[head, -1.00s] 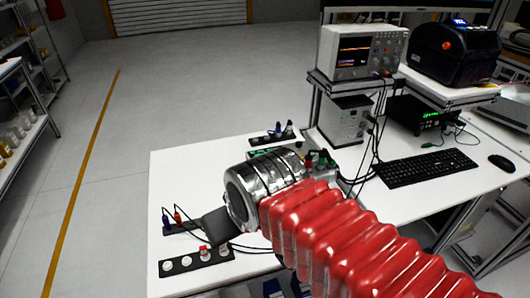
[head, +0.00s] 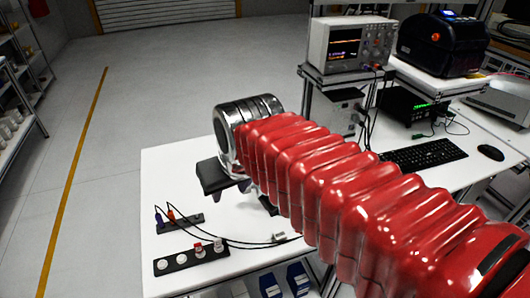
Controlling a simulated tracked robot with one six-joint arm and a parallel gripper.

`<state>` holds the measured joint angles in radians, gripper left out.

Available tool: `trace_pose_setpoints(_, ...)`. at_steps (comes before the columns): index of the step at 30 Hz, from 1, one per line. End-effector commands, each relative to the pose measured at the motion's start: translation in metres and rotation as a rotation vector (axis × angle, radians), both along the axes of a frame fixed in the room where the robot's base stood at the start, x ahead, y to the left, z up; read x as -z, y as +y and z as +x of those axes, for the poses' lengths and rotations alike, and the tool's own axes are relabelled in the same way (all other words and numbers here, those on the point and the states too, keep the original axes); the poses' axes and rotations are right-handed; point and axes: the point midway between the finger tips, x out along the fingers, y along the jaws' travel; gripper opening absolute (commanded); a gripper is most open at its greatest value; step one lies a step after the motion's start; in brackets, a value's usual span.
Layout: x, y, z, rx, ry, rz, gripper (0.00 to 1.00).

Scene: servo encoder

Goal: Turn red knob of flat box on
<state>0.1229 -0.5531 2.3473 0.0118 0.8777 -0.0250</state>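My gripper (head: 222,178) hangs below the silver wrist at the end of my red arm, over the white bench. Only its dark body and part of the tips show, so its opening cannot be told. A flat black strip (head: 174,270) lies at the bench's front left, below and left of my gripper. Whether one of these is the red knob is too small to tell.
A second dark strip (head: 190,221) with a blue and an orange plug and black cables lies behind the first. An oscilloscope (head: 350,43), a keyboard (head: 425,154) and a black printer (head: 442,45) stand at the right.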

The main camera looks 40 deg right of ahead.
Motion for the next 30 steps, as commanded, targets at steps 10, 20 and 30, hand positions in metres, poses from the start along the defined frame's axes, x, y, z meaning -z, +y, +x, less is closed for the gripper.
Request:
trace_pose_setpoints(10, -0.005, -0.057, 0.066, 0.115, 0.03, 0.004, 0.38)
trace_pose_setpoints(20, 0.006, -0.125, 0.122, 0.22, 0.052, 0.011, 0.38)
trace_pose_setpoints(30, 0.031, -0.202, 0.165, 0.321, 0.071, 0.019, 0.38)
